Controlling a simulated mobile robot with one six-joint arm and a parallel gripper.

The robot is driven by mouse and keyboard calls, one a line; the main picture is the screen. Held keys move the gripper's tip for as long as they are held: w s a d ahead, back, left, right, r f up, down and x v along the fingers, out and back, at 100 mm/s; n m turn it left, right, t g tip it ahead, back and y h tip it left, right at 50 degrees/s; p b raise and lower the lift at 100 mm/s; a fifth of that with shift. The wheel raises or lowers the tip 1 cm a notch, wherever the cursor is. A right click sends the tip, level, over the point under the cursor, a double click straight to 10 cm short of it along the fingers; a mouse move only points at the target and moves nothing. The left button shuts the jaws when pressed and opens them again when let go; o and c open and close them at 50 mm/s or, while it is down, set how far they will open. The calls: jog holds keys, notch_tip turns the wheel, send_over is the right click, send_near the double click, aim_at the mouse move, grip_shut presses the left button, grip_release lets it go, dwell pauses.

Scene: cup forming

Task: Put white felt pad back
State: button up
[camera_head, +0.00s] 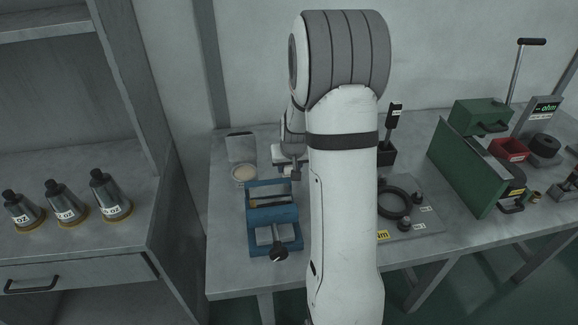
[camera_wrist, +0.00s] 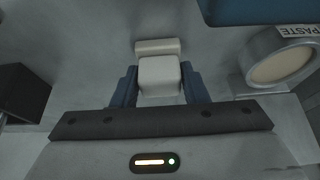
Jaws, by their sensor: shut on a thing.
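The white felt pad (camera_wrist: 158,76) shows in the wrist view as a pale block between the two blue fingers, with a wider pale bar just beyond them. My gripper (camera_wrist: 159,85) is shut on the block. In the head view a pale piece of the pad (camera_head: 279,153) shows at the back left of the table, beside my wrist. I cannot tell whether the pad touches the table.
A paste tin (camera_head: 243,173) stands left of the gripper, with a blue fixture (camera_head: 260,217) in front. A black holder (camera_head: 386,154) is to the right. A black ring (camera_head: 394,204) and a green panel (camera_head: 466,168) are further right. Bare tabletop (camera_head: 228,260) lies front left.

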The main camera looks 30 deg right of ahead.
jog(key=shift+f, duration=0.15)
jog(key=o, duration=0.9)
jog(key=shift+o, duration=0.2)
